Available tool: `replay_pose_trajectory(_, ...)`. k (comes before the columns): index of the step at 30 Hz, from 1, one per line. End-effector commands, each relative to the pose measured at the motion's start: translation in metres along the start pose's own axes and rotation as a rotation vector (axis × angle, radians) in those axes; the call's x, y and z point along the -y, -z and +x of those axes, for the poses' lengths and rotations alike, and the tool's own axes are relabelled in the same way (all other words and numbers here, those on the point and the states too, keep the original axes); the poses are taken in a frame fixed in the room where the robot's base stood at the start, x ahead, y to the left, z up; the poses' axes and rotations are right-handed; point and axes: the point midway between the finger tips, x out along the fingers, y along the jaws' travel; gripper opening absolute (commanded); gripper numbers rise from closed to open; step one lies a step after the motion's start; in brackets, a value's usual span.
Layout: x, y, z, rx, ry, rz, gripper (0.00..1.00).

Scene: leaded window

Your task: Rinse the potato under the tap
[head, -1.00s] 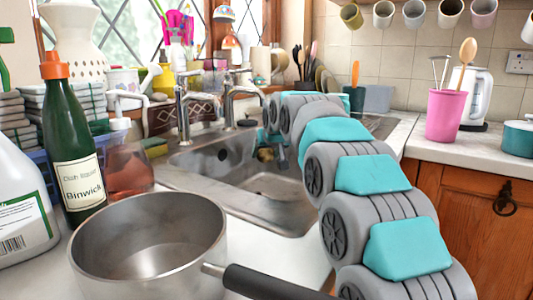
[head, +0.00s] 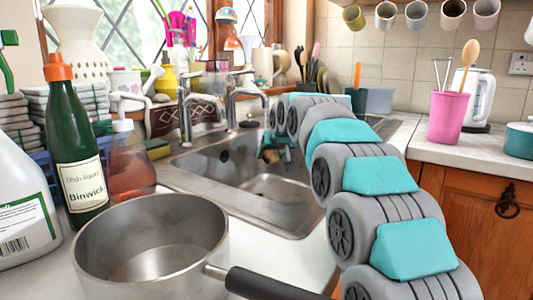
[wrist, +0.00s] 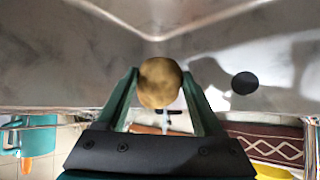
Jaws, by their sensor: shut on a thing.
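The potato (wrist: 159,82) is brown and rounded. In the wrist view it sits between the two green fingers of my gripper (wrist: 160,90), which is shut on it. In the head view my gripper (head: 275,146) is small and partly hidden by my arm, over the sink (head: 290,220); the potato (head: 271,156) shows only as a small brown patch there. Two chrome taps stand behind the sink: a left tap (head: 184,112) and a right tap (head: 231,95). The potato is below and to the right of the right tap's spout in the picture. I see no running water.
A steel saucepan (head: 150,245) stands on the near counter, its black handle (head: 265,284) pointing right. A green bottle (head: 75,150), a reddish bottle (head: 130,170) and a white jug (head: 22,215) crowd the left. A sponge (head: 157,149) lies by the sink. A pink cup (head: 447,117) stands right.

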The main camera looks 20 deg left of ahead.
Motion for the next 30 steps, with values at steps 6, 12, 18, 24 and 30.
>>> replay_pose_trajectory(6, 0.006, 0.000, 0.000, 0.000, 0.000, -0.001, 0.09)
replay_pose_trajectory(12, 0.011, -0.001, 0.000, 0.000, -0.001, 0.000, 0.09)
replay_pose_trajectory(18, 0.011, -0.001, -0.001, 0.000, 0.000, 0.000, 0.09)
replay_pose_trajectory(24, 0.005, 0.000, -0.001, -0.001, -0.001, 0.000, 0.08)
replay_pose_trajectory(30, -0.001, 0.000, 0.000, -0.001, -0.001, 0.001, 0.08)
